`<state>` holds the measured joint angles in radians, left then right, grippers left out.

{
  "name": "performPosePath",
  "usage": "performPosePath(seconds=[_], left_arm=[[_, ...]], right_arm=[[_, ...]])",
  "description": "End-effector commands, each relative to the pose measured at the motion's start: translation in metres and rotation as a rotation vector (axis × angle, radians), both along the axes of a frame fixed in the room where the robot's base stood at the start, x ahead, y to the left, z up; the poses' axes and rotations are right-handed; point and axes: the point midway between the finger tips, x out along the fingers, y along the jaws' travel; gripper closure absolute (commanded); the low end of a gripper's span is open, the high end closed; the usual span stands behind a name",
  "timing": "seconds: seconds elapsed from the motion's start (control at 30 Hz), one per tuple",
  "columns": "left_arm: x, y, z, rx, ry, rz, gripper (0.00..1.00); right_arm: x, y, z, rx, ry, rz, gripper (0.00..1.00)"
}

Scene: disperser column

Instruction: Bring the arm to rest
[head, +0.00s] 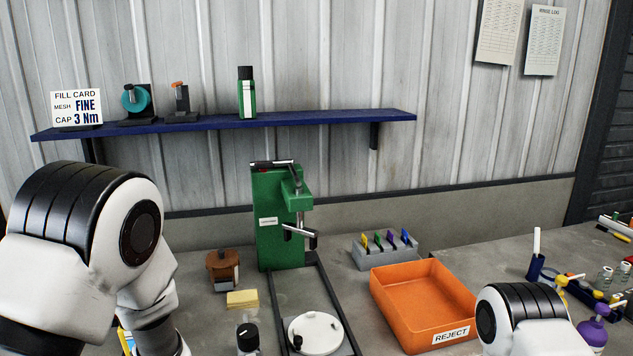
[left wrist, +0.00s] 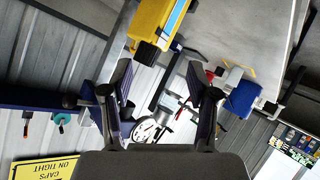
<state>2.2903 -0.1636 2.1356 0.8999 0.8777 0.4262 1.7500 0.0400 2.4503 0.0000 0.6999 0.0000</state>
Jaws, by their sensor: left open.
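My left arm (head: 90,250) comes in from the left in the head view, bent, with its lower links running past the bottom edge. Its gripper is out of that view. In the left wrist view my left gripper (left wrist: 158,78) has its two dark fingers spread apart, with nothing held between them. That view is tilted, with a yellow block-like object (left wrist: 158,20) beyond the fingertips, apart from them as far as I can tell. My right arm (head: 530,322) shows only as a white and black link at the lower right; its gripper is not visible.
A green press (head: 272,215) stands mid-bench, with rails and a white round lid (head: 315,334) before it. An orange reject tray (head: 388,308) lies to the right. A yellow sponge (head: 243,298) and brown object (head: 222,268) sit near my left arm. A blue shelf (head: 330,120) runs above.

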Motion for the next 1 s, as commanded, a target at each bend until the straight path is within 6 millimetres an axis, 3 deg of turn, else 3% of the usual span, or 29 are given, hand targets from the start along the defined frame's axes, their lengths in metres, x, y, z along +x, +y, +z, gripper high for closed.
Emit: performPosePath(seconds=[0.03,0.1,0.23,0.3,0.4,0.6,0.63,0.67,0.8,1.0], left_arm=[[-0.02,-0.003,-0.04,0.012,0.132,-0.079,0.41],[-0.054,-0.011,-0.093,0.023,0.326,-0.224,0.41],[-0.131,-0.03,-0.171,0.005,0.639,-0.497,0.41],[-0.172,-0.04,-0.198,-0.02,0.767,-0.628,0.41],[-0.226,-0.054,-0.224,-0.065,0.911,-0.793,0.41],[-0.324,-0.079,-0.248,-0.182,1.118,-1.083,0.41],[-0.318,-0.078,-0.273,-0.172,1.107,-1.077,0.41],[-0.316,-0.078,-0.285,-0.169,1.104,-1.074,0.41],[-0.315,-0.078,-0.314,-0.167,1.101,-1.071,0.41],[-0.314,-0.078,-0.317,-0.167,1.099,-1.068,0.41]], right_arm=[[0.0,0.0,0.0,0.0,0.0,0.0,0.41],[0.0,0.0,0.0,0.0,-0.001,0.0,0.41],[0.0,0.0,0.0,0.0,-0.001,0.0,0.41],[0.0,0.0,0.0,0.0,-0.001,0.0,0.41],[0.0,0.0,0.0,0.0,0.0,0.0,0.41],[0.0,0.0,0.0,0.0,0.0,0.0,0.41],[0.001,0.0,-0.025,0.0,-0.002,0.0,0.41],[0.001,0.0,-0.037,0.0,-0.003,0.0,0.41],[0.0,0.0,-0.067,0.0,0.001,0.0,0.41],[0.0,0.0,-0.071,0.0,-0.001,0.0,0.41]])
